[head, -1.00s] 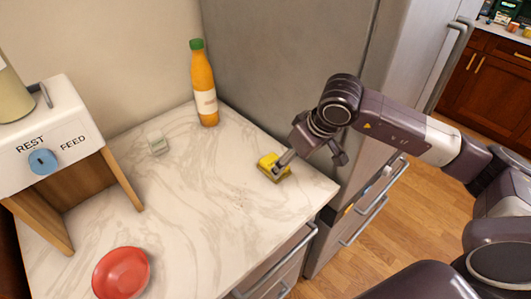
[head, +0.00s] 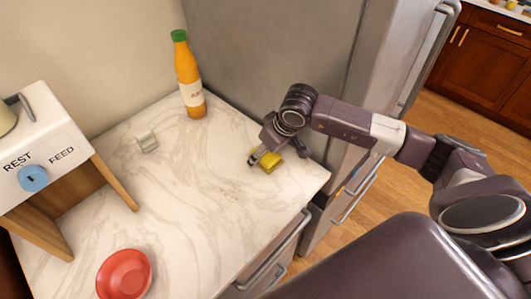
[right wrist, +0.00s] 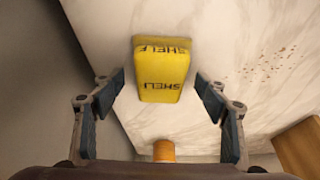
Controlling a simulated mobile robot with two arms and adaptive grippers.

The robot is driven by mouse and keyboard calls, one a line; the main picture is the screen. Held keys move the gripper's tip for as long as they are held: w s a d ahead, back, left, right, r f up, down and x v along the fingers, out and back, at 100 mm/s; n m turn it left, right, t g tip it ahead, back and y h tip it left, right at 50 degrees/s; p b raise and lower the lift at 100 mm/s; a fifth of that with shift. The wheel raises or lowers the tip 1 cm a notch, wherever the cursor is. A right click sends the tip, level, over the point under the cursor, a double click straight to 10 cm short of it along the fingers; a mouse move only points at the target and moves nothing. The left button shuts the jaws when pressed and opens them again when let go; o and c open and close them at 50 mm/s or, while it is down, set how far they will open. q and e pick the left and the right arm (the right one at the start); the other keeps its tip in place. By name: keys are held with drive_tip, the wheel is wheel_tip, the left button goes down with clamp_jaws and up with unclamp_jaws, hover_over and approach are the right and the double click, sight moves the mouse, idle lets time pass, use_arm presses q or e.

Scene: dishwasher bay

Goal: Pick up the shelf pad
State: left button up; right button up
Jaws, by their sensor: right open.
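The shelf pad (head: 267,160) is a small yellow block on the marble counter, near the counter's right side. In the right wrist view the pad (right wrist: 161,76) shows the word SHELF on two faces. My right gripper (head: 278,161) is open over the pad in the head view, with a finger on either side of it. In the right wrist view the open fingers (right wrist: 160,97) stand left and right of the pad, with a gap on both sides. The pad's underside is hidden. My left gripper is not in view.
An orange bottle (head: 190,80) with a green cap stands at the back by the grey fridge side. The middle of the counter (head: 200,190) is mostly clear.

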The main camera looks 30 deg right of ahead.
drive_tip(key=c, duration=1.2)
drive_tip(key=shift+r, duration=0.15)
drive_tip(key=shift+c, duration=0.2)
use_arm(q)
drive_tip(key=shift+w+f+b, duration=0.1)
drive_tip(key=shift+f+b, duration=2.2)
use_arm(e)
wheel_tip(320, 180, up, 20)
